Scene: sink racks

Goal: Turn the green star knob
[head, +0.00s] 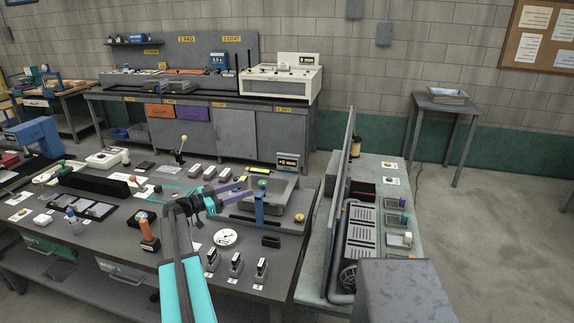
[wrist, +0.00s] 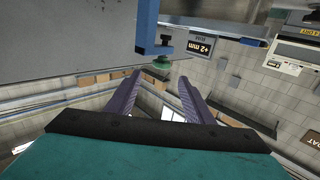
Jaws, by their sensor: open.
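The green star knob (head: 262,184) sits on top of a blue bracket (head: 259,208) beside the sink basin. In the wrist view the green knob (wrist: 161,61) shows beyond the fingertips, between their lines, with the blue bracket (wrist: 146,30) next to it. My gripper (head: 247,189) is open, with two purple fingers pointing right toward the knob. In the wrist view the fingers (wrist: 160,76) are spread apart with nothing between them. The fingertips look close to the knob; I cannot tell whether they touch it.
A white dial (head: 225,237) and several small labelled blocks (head: 236,264) lie on the bench in front. An upright panel (head: 340,205) stands to the right.

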